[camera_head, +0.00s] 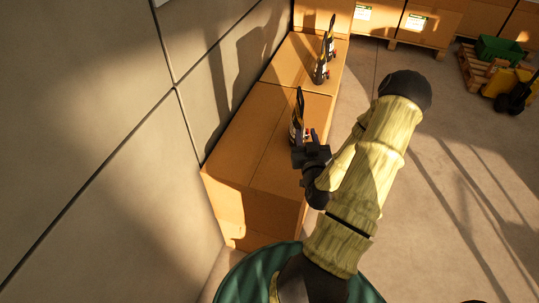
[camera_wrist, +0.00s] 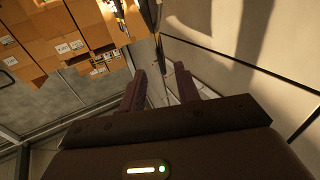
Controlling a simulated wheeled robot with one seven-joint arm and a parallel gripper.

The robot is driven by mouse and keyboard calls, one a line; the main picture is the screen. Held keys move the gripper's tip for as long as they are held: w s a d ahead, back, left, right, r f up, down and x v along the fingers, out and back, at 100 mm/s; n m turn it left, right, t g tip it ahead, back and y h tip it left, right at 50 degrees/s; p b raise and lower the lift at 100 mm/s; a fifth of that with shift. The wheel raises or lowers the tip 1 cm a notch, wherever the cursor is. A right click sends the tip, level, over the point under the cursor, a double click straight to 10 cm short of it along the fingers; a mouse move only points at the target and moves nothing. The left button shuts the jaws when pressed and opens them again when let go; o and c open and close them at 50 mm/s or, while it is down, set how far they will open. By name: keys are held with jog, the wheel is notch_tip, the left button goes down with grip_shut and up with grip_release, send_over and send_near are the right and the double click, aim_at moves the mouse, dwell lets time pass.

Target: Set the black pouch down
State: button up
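The black pouch (camera_head: 297,118) stands upright on top of a cardboard box, near its right edge, with small red parts low on its right side. My gripper (camera_head: 309,146) is close beside the lower right of the pouch. In the wrist view the two fingers of my gripper (camera_wrist: 162,82) are apart, with a visible gap between them. A narrow dark strip shows beyond the gap; I cannot tell whether it is the pouch's edge. Whether a finger touches the pouch is also unclear.
The cardboard box (camera_head: 245,125) stands along a grey panelled wall (camera_head: 90,120). Two similar pouches (camera_head: 321,68) stand farther back on the boxes. Stacked cartons (camera_head: 430,22), a green crate (camera_head: 500,49) and a yellow item (camera_head: 506,82) are at the back right.

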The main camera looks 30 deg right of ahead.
jog(key=w+a+f+n+g+y, duration=0.1)
jog(key=w+a+n+g+y, duration=0.2)
jog(key=a, duration=0.4)
jog(key=w+a+n+g+y, duration=0.2)
jog(key=a+n+g+y, duration=0.15)
jog(key=a, duration=0.35)
jog(key=s+a+r+m+g, duration=0.1)
jog(key=s+a+r+g, duration=0.2)
jog(key=s+a, duration=0.3)
jog(key=s+a+r+g+y, duration=0.1)
jog(key=s+a+r+g, duration=0.3)
jog(key=s+a+r, duration=0.1)
jog(key=shift+s+a+m, duration=0.35)
jog(key=shift+s+a, duration=0.45)
jog(key=shift+s, duration=0.25)
